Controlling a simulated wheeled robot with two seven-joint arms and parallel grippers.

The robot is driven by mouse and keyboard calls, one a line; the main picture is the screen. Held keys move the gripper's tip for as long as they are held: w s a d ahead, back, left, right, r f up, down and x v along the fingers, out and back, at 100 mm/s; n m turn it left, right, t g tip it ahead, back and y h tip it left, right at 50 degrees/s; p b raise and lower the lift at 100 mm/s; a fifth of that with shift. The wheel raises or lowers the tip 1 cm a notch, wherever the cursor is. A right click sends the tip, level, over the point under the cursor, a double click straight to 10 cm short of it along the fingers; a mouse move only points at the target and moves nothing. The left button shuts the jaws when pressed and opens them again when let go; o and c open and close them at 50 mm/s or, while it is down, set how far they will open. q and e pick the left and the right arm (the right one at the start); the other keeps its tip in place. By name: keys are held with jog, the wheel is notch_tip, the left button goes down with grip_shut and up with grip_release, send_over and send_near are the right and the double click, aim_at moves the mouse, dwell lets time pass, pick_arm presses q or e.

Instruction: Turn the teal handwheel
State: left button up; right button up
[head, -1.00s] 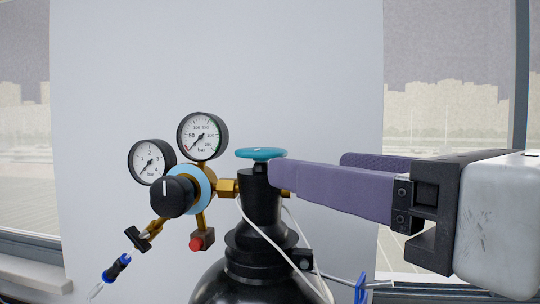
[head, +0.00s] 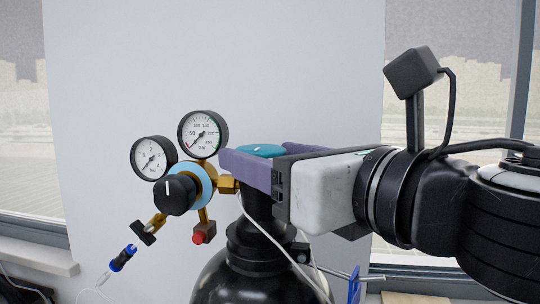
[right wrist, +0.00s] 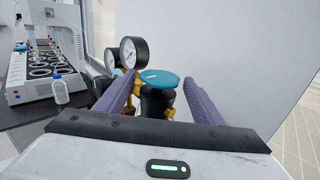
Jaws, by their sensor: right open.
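The teal handwheel (head: 262,150) sits on top of the black gas cylinder (head: 240,275). In the head view its lower part is hidden behind a finger of my right gripper (head: 262,158). In the right wrist view the handwheel (right wrist: 158,78) lies between the two purple fingers of my right gripper (right wrist: 163,92), near their far ends. The fingers stand wide apart, one on each side of the wheel, with a visible gap to the right finger. The gripper is open and level. My left gripper is in neither view.
A brass regulator with a black knob (head: 175,195) and two round gauges (head: 203,134) stands just left of the valve. A white wall panel (head: 300,70) is behind. A white machine (right wrist: 42,60) and a bottle (right wrist: 60,88) stand on a dark table at left.

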jog(key=c, duration=0.9)
jog(key=shift+o, duration=0.2)
jog(key=shift+w+y, duration=0.1)
jog(key=shift+y, duration=0.2)
